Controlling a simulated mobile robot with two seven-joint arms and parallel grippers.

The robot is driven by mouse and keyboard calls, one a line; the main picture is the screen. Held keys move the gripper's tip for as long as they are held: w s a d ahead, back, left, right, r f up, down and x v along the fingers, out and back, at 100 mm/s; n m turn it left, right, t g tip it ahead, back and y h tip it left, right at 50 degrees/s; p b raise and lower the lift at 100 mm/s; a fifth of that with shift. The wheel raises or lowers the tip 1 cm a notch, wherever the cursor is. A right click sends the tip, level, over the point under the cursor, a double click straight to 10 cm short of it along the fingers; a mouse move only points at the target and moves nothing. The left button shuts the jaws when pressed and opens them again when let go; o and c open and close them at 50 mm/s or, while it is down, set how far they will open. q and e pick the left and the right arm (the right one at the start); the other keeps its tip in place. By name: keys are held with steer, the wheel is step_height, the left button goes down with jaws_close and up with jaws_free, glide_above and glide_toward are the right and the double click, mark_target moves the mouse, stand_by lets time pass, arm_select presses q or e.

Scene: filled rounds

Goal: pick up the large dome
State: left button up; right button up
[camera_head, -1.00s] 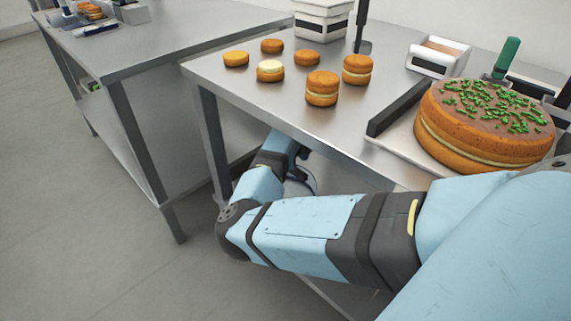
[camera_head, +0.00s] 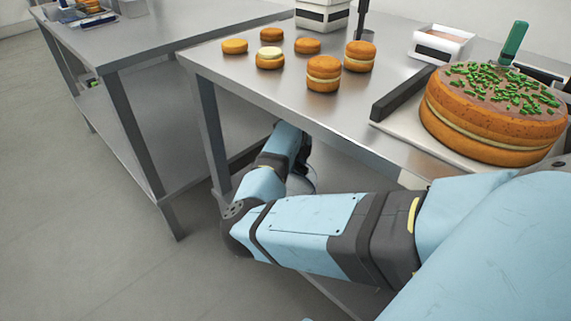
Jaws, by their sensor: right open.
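A large filled round (camera_head: 490,130) sits at the right of the near table. Its brown domed top, scattered with green sprinkles, lies over a pale filling and a base. I cannot tell any separate large dome apart from this top. My right arm crosses the lower picture, with its elbow at the left and its far part beside the table's front edge. My right gripper (camera_head: 304,174) is mostly hidden behind that arm, low at the table's side and well apart from the large round; its fingers are hard to make out. My left gripper is not in view.
The large round rests on a pale tray (camera_head: 402,137) beside a dark bar (camera_head: 402,95). Several small rounds (camera_head: 323,74) stand to the left. A white container (camera_head: 441,45) and a green-handled tool (camera_head: 514,40) are behind. Another metal table (camera_head: 150,45) stands left, across a gap.

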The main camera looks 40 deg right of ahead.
steer(key=shift+f, duration=0.1)
jaws_close()
